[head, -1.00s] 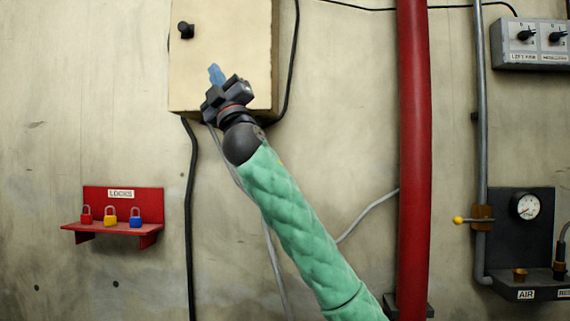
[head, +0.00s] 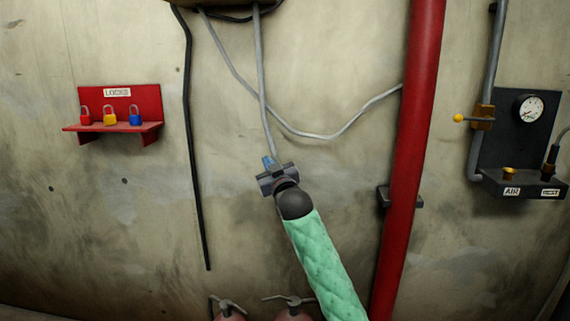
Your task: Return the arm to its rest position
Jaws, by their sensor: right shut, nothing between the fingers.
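My right arm, in a green quilted sleeve (head: 323,262), comes up from the bottom of the head view. Its gripper (head: 269,162) is shut and empty, with its bluish fingertips pointing up and away. It appears in front of the concrete wall, just below a hanging grey cable (head: 263,90). I cannot tell whether it is near the cable in depth. My left gripper is not in view.
A red shelf (head: 152,127) with red, yellow and blue padlocks hangs at left. A thick red pipe (head: 410,150) runs down right of my arm. An air gauge panel (head: 518,135) is at far right. Tops of two pinkish cylinders (head: 293,313) show at the bottom.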

